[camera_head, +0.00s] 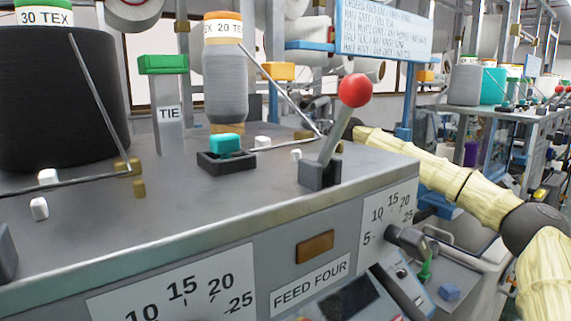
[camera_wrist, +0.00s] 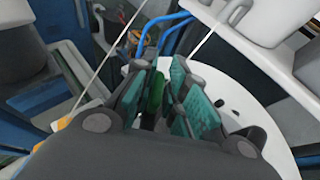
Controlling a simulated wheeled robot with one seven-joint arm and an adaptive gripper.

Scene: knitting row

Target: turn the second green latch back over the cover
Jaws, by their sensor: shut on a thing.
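In the wrist view my gripper (camera_wrist: 162,80) has its teal-padded fingers closed around a narrow green piece, the green latch (camera_wrist: 155,91). The latch stands up between the pads, and its lower part is hidden by the fingers. A white rounded surface, apparently the cover (camera_wrist: 237,92), lies beyond and to the right of the fingers. I cannot tell whether the latch lies over its edge. In the head view my pale arm reaches from the lower right to behind the machine top. My gripper and the held latch are hidden there.
A red-knobbed lever (camera_head: 354,92) stands on the grey machine top (camera_head: 230,205), in front of my arm. A black yarn cone (camera_head: 62,100), a grey cone (camera_head: 225,85) and the TIE post (camera_head: 168,100) stand left. Thin yarn lines and blue tubes (camera_wrist: 172,30) run near my gripper.

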